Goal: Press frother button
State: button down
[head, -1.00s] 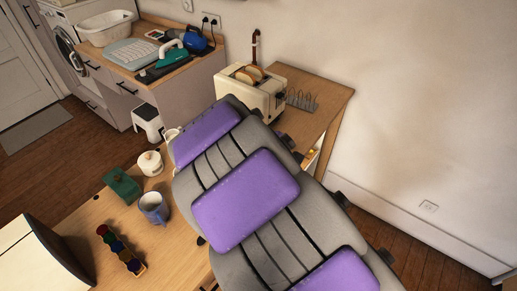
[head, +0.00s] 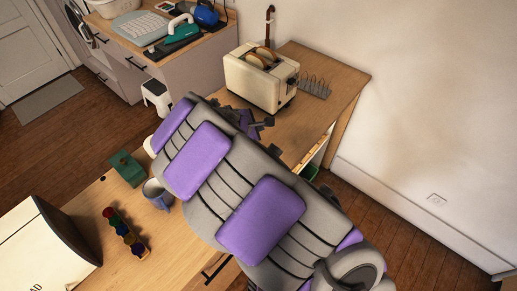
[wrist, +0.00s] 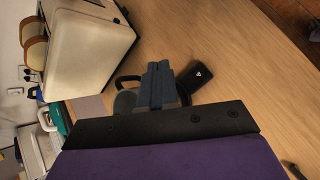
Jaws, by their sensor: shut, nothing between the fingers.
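My gripper (wrist: 160,84) is shut and empty in the wrist view, its fingers pressed together over the wooden counter. A dark rounded vessel with a loop handle (wrist: 125,99), likely the frother, is partly hidden behind the fingers. A black piece with a small light mark (wrist: 202,80) lies just beside the fingertips; it may be the frother's base with its button. I cannot tell whether the fingers touch either. In the head view my gripper (head: 262,122) is small and dark at the arm's far end, and the arm hides most of what is there.
A cream toaster (head: 261,78) with bread stands close behind my gripper, and a wire rack (head: 314,87) is to its right. A mug (head: 157,194), a green box (head: 127,168) and a colourful pod holder (head: 125,233) stand on the near counter. The counter's right end is clear.

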notch_tip(320, 180, down, 8)
jog(key=b, duration=0.6)
jog(key=shift+a+r, duration=0.1)
jog(key=shift+f+b, duration=0.4)
jog(key=shift+f, duration=0.1)
jog(key=shift+f, duration=0.65)
dwell(2.2)
jog(key=shift+r, duration=0.15)
jog(key=shift+r+p, duration=0.6)
jog(key=shift+p, duration=0.15)
jog(key=shift+r, duration=0.1)
notch_tip(320, 180, up, 5)
jog(key=p, duration=0.4)
